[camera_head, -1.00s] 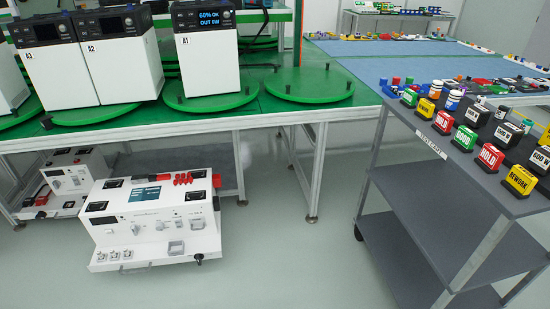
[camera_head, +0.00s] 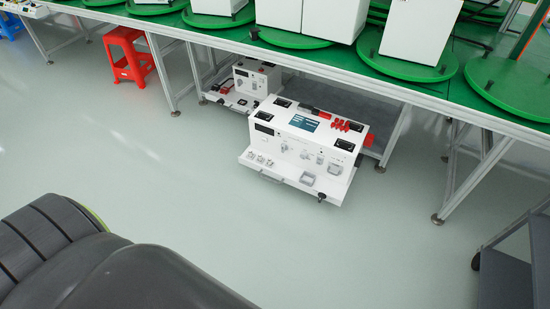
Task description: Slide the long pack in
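I cannot make out a long pack in this view. A white test unit (camera_head: 302,148) with a screen, red connectors and a front ledge with sockets stands low, at the front of the green table. A second, smaller white unit (camera_head: 257,79) stands behind it to the left. Neither of my grippers is in view. A dark grey rounded part, apparently of my own arm, fills the lower left corner and hides the floor there.
The green table (camera_head: 268,48) carries several round green turntables (camera_head: 402,62) with white boxes on some. A red stool (camera_head: 128,54) stands at the upper left. A grey cart (camera_head: 505,275) shows at the right edge. The middle floor is clear.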

